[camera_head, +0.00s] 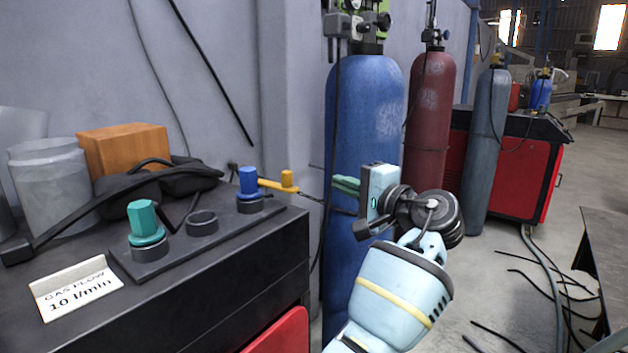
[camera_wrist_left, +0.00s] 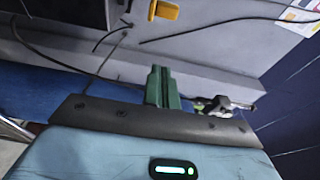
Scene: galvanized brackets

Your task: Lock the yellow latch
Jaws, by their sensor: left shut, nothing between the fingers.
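The yellow latch (camera_head: 272,184) is a flat arm with a short upright knob at its right end. It reaches to the right from the blue fitting (camera_head: 248,182), which stands upright in the right socket of a dark plate (camera_head: 185,245). Part of the latch also shows at the top of the left wrist view (camera_wrist_left: 165,9). My left gripper (camera_head: 340,184) has green fingers, closed together and empty, a short way right of the latch knob and apart from it. The closed fingers also show in the left wrist view (camera_wrist_left: 163,86). My right gripper is not in view.
A green fitting (camera_head: 145,222) stands in the left socket; the middle socket (camera_head: 202,221) is empty. A gas flow card (camera_head: 75,288), an orange block (camera_head: 124,149) and dark straps share the black cabinet top. A blue cylinder (camera_head: 362,120) stands behind my left gripper.

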